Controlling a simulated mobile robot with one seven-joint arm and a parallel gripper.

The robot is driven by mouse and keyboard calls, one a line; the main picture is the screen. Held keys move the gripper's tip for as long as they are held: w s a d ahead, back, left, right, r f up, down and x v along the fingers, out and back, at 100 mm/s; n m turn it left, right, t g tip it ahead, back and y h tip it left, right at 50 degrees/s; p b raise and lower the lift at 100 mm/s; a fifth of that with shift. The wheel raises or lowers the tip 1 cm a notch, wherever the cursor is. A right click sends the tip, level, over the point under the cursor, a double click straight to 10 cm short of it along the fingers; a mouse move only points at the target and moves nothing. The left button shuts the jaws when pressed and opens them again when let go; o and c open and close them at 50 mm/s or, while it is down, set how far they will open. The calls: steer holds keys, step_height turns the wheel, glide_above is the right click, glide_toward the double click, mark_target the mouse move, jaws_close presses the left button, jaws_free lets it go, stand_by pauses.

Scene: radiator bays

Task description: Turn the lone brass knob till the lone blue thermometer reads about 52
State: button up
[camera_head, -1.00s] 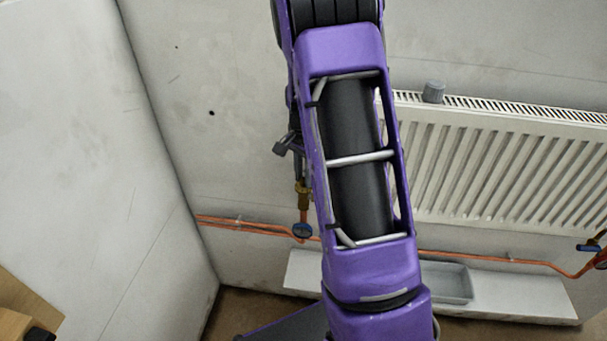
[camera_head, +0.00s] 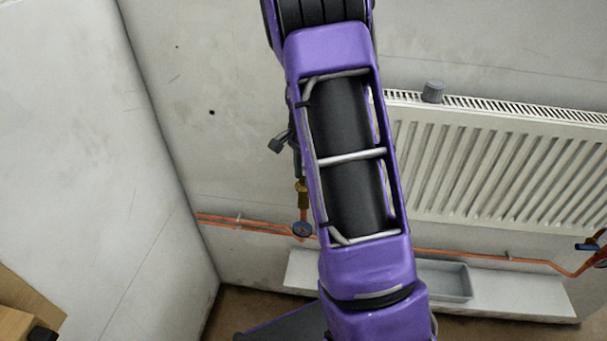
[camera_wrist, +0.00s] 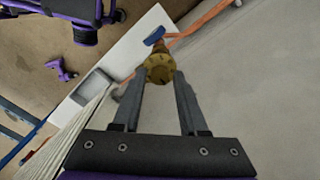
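The brass knob (camera_head: 302,192) is on the copper pipework at the wall, partly hidden by my arm in the head view. In the wrist view the knob (camera_wrist: 160,69) lies between and just beyond my fingertips, with a gap seeming to show on each side. My gripper (camera_wrist: 159,82) is open; its two dark fingers are apart. The blue thermometer (camera_head: 302,230) hangs just below the knob. Its reading is too small to tell. It shows edge-on in the wrist view (camera_wrist: 154,35).
A white radiator (camera_head: 490,175) with a grey cap (camera_head: 433,92) on top is at the right. A blue-handled valve (camera_head: 588,247) is at the right edge. Copper pipes (camera_head: 240,224) run along the wall above a white ledge (camera_head: 525,297) with a grey tray (camera_head: 455,281).

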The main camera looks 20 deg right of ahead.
steer(key=shift+o, duration=0.8)
step_height(320, 180, up, 18)
steer(key=p, duration=0.1)
steer(key=shift+f, duration=0.25)
